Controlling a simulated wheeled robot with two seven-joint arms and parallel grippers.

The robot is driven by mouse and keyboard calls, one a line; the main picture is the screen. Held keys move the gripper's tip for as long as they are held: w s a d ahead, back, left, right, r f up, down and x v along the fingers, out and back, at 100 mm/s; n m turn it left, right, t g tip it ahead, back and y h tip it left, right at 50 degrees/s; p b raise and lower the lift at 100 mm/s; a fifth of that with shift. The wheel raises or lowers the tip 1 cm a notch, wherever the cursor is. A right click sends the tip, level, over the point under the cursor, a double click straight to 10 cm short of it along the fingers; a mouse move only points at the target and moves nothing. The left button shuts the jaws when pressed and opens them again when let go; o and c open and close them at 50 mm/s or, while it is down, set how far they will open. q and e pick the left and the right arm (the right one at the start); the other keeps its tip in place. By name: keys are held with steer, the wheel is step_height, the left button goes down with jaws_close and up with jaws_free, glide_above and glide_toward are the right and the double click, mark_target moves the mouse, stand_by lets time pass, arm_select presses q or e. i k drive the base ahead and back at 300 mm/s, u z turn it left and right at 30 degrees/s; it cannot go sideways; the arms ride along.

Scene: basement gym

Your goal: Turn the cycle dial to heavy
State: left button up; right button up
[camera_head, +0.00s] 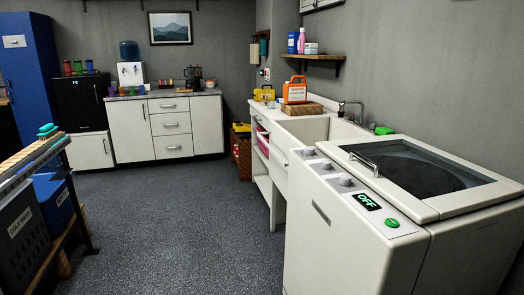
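A white top-loading washing machine (320,240) stands at the right front. Its control strip runs along the top front edge. Several pale round dials sit on the strip: one at the far end (308,152), one in the middle (326,165) and one nearer (345,181). Their labels are too small to read, so I cannot tell which is the cycle dial or its setting. A green button (392,222) sits nearest me. The glass lid (415,172) is shut. Neither of my grippers is in view.
A sink counter (305,131) adjoins the washer's far side, with an orange container (295,91) on a wooden block. At left, a table (30,160) stands over a dark "cold wash" basket (22,238) and a blue basket (52,200). The floor (180,220) between is clear.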

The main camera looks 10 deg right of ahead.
mark_target(309, 151)
steer(key=u, duration=1.3)
steer(key=i, duration=0.35)
steer(key=z, duration=0.7)
steer(key=i, duration=1.35)
steer(key=z, duration=1)
